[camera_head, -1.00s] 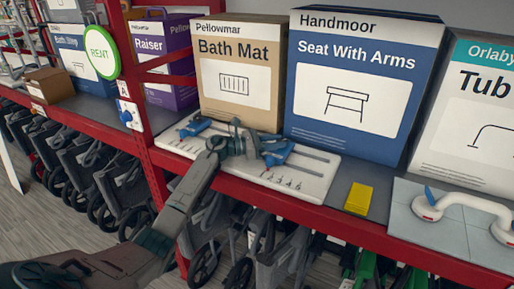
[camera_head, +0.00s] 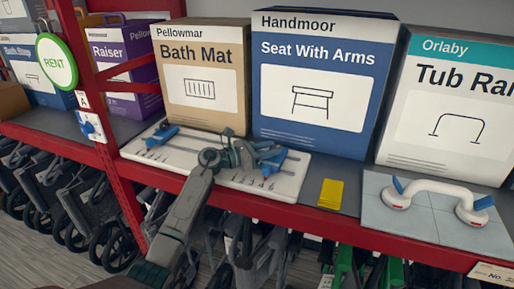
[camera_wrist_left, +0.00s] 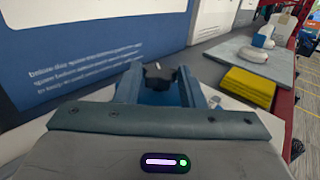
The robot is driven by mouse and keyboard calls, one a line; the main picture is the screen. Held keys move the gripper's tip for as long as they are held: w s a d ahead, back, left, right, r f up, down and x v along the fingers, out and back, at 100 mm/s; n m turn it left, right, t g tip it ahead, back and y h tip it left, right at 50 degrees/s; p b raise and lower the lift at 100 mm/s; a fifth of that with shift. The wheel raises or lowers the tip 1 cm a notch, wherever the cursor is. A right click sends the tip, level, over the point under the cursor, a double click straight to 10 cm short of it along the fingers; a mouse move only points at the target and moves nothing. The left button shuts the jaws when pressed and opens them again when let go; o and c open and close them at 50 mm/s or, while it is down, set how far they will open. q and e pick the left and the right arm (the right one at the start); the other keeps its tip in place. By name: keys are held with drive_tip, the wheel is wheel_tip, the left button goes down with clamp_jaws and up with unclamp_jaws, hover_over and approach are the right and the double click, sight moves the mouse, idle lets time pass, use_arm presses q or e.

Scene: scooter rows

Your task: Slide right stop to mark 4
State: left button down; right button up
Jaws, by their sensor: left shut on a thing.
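A white board (camera_head: 225,176) with slots and small printed marks lies on the shelf. The left stop (camera_head: 162,136), blue, is near its left end. The right stop (camera_head: 271,160), blue with a dark knob (camera_wrist_left: 160,75), sits on the slots in the right half. My left gripper (camera_head: 243,157) reaches the right stop from the front left. In the left wrist view its two fingers (camera_wrist_left: 161,88) are on either side of the blue stop, shut on it. The mark numbers are too small to read. My right gripper is not in view.
Boxes labelled Bath Mat (camera_head: 202,75) and Seat With Arms (camera_head: 312,90) stand behind the board. A yellow block (camera_head: 331,193) and a tiled panel with a white grab handle (camera_head: 440,192) lie to the right. A red post (camera_head: 108,120) stands left.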

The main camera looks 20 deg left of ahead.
use_arm(q)
drive_tip(key=shift+a+f, duration=0.1)
drive_tip(key=c, duration=1.1)
unclamp_jaws()
drive_tip(key=shift+o, duration=0.8)
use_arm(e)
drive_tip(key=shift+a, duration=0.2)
use_arm(q)
drive_tip(key=shift+s+a, duration=0.25)
drive_tip(key=shift+a, duration=0.05)
drive_tip(key=b+v, duration=0.4)
drive_tip(key=v, duration=0.4)
drive_tip(key=shift+s+a+f+b, duration=0.1)
drive_tip(key=shift+s+a+b, duration=0.1)
drive_tip(key=shift+a+b, duration=0.1)
drive_tip(key=shift+s+a, duration=0.4)
drive_tip(key=shift+s, duration=0.1)
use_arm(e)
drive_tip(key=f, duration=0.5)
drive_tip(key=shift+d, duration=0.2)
